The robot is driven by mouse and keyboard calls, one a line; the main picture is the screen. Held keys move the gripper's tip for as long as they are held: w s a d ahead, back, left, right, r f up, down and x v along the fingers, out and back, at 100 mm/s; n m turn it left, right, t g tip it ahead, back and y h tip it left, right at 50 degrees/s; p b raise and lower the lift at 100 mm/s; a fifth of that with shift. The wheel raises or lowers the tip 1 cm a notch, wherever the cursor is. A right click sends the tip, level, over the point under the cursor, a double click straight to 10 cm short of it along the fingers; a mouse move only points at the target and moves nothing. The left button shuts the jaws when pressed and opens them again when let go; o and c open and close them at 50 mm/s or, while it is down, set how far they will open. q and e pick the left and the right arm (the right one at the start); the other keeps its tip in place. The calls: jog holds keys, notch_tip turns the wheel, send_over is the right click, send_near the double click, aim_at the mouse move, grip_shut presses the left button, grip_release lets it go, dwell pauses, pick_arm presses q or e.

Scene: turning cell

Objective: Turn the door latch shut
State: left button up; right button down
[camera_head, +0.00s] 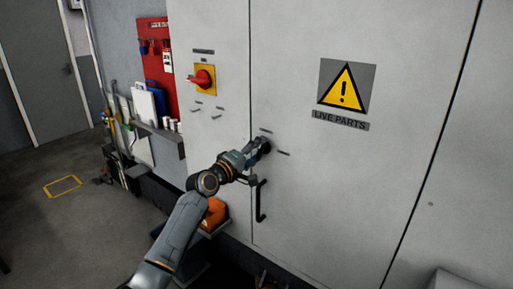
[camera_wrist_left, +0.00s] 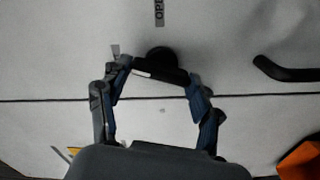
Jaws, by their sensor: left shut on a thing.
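The door latch (camera_wrist_left: 160,62) is a dark round knob with a bar on the grey cabinet door (camera_head: 310,205). In the head view the latch (camera_head: 265,146) is partly hidden by my left gripper (camera_head: 258,150), which reaches it from the left. In the left wrist view my left gripper (camera_wrist_left: 158,85) has its two fingers on either side of the dark bar and is shut on it. A label reading "OPE..." (camera_wrist_left: 159,12) is partly visible by the latch. A black door handle (camera_head: 261,201) is just below the gripper. My right gripper is not in view.
A red rotary switch (camera_head: 202,79) on a yellow plate is on the left panel. A "LIVE PARTS" warning sign (camera_head: 346,87) is on the door. An orange object (camera_head: 214,214) sits on a low ledge beside my left arm. Open floor (camera_head: 60,225) lies at left.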

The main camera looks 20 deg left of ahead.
pick_arm(q)
jog(key=shift+n+p, duration=0.8)
jog(key=shift+n, duration=1.1)
jog(key=o, duration=1.2)
jog(key=shift+f, duration=0.1)
jog(key=shift+c, duration=0.2)
jog(key=v, duration=1.2)
